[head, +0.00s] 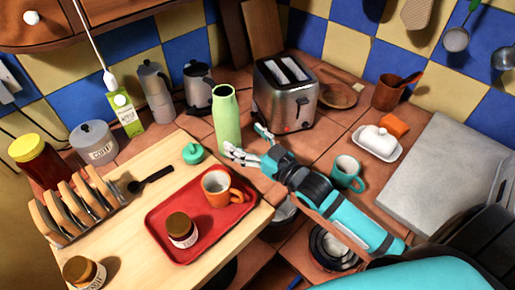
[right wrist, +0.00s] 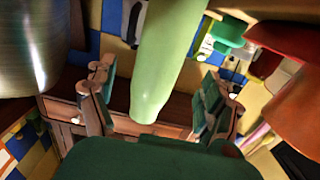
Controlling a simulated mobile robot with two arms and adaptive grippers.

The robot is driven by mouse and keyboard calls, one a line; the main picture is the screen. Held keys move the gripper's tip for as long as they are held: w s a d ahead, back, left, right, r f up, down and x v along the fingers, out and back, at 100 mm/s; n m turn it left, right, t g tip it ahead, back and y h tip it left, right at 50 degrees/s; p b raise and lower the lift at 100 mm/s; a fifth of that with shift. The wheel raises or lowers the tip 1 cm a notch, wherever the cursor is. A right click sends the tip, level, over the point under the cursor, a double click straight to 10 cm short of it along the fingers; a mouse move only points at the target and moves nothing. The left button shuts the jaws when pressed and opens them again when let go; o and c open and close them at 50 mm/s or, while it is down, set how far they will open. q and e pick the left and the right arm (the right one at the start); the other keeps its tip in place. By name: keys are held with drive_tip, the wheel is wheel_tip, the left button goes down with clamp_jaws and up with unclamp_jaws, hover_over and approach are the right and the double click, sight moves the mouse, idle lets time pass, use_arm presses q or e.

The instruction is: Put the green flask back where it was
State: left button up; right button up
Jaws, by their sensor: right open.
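The green flask (head: 228,120) stands upright on the tiled counter, just behind the wooden board and left of the toaster, with its dark mouth uncovered. A green lid (head: 193,152) lies apart from it on the board. My right gripper (head: 246,142) is open at the flask's lower right side. In the right wrist view the flask (right wrist: 168,60) shows between the two spread fingers of the right gripper (right wrist: 153,100), with visible gaps on both sides. My left gripper is not in view.
The toaster (head: 285,95) stands close to the right of the flask. A red tray (head: 165,222) holds an orange mug (head: 215,186) and a jar (head: 181,230). A teal mug (head: 346,172) stands beside my right forearm. A grey kettle (head: 198,87) is behind the flask.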

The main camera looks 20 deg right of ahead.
drive_tip(key=shift+v, duration=2.4)
